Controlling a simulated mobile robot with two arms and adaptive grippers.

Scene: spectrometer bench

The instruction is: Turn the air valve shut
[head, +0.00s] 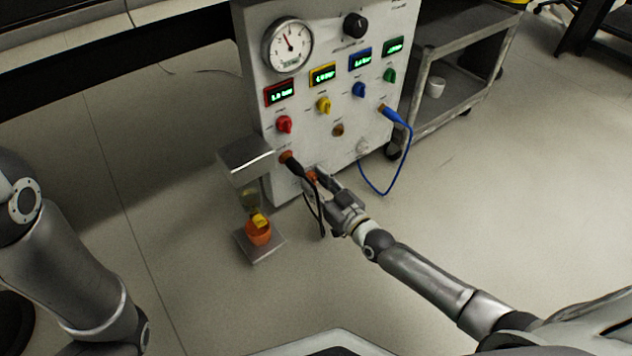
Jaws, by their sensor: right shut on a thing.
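The white instrument panel (325,95) stands at the upper middle in the head view. My right gripper (314,180) is low on its front face, left of the panel's middle. It is shut on a small orange-red part (312,176), which I take to be the air valve's handle. The fingers hide most of that part, so its turn angle cannot be read. A round gauge (287,45) on the panel has its needle pointing up and slightly left. My left arm shows at the left edge, but its gripper is out of view.
A black cable's plug (291,160) sits just left of my right gripper, its cable hanging beside the fingers. A blue cable (408,140) loops at right. A small metal stand (246,160) with an orange vessel (258,232) is left of the panel. A cart (450,105) stands right.

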